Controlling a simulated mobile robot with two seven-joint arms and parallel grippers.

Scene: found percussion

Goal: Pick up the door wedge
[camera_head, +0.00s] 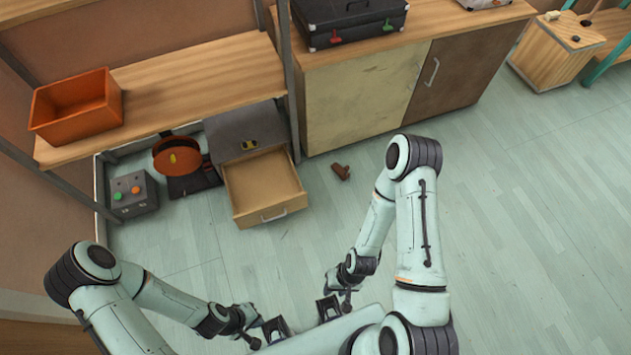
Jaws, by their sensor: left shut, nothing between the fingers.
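A small brown piece that looks like the door wedge (341,171) lies on the floor in front of the wooden cabinet, right of the open drawer. Its exact shape is too small to make out. My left gripper (274,330) is low in the picture, near my own body, shut and empty, well apart from the wedge. My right gripper (328,309) is beside it to the right, also far from the wedge; its fingers are too small to tell open from shut.
An open, empty-looking drawer (264,190) juts out left of the wedge. The cabinet (360,105) stands behind it with a dark case (348,22) on top. An orange bin (76,105) sits on the shelf. A grey button box (133,194) stands at left. The floor (500,220) at right is clear.

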